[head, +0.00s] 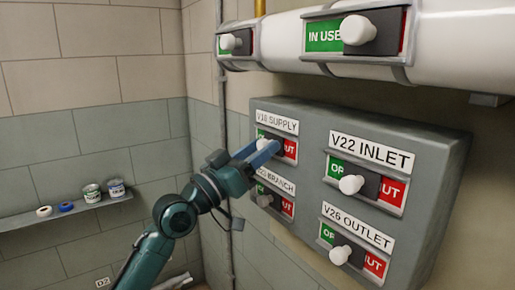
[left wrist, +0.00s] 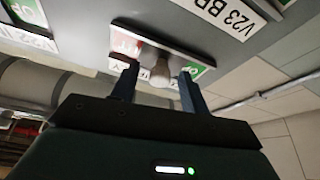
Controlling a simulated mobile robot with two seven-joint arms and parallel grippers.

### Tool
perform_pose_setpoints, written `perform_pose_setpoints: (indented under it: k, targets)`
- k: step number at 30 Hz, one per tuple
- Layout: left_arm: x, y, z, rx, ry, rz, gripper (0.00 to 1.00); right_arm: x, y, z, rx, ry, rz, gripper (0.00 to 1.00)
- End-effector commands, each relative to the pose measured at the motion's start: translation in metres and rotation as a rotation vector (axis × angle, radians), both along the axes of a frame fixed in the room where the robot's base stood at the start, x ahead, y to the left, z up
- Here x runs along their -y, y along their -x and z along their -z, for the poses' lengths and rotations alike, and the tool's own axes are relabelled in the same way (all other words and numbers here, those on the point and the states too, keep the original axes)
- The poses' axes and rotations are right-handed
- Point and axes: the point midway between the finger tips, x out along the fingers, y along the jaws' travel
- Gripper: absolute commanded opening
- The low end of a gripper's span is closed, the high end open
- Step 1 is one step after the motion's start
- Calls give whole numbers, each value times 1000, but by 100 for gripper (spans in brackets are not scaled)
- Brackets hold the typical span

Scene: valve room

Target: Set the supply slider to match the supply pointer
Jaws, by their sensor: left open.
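The V18 SUPPLY slider has a white knob (head: 262,143) on a dark block, between a green patch at left and a red patch (head: 290,150) at right. My left gripper (head: 264,152) is at this slider, and its blue fingers partly hide the knob and block. In the left wrist view, which is turned over, the open fingers of the left gripper (left wrist: 158,88) stand either side of the white knob (left wrist: 160,74), with gaps showing. I cannot make out anything labelled as a supply pointer. My right gripper is not in view.
The grey panel (head: 400,150) also carries the V22 INLET (head: 352,184), V26 OUTLET (head: 341,254) and branch (head: 264,200) sliders close by. Above, a white pipe (head: 440,25) bears an IN USE slider (head: 357,30) and another (head: 230,42). A shelf (head: 70,212) with cans is at left.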

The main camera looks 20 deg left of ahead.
Motion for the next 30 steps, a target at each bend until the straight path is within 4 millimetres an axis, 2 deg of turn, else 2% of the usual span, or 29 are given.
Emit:
perform_pose_setpoints:
  k: [5, 21, 30]
  targets:
    - [0, 0, 0, 0, 0, 0, 43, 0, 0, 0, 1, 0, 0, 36]
    - [-1, 0, 0, 0, 0, 0, 0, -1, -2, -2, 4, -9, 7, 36]
    - [-2, -1, 1, 1, -1, -2, 0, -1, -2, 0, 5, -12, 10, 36]
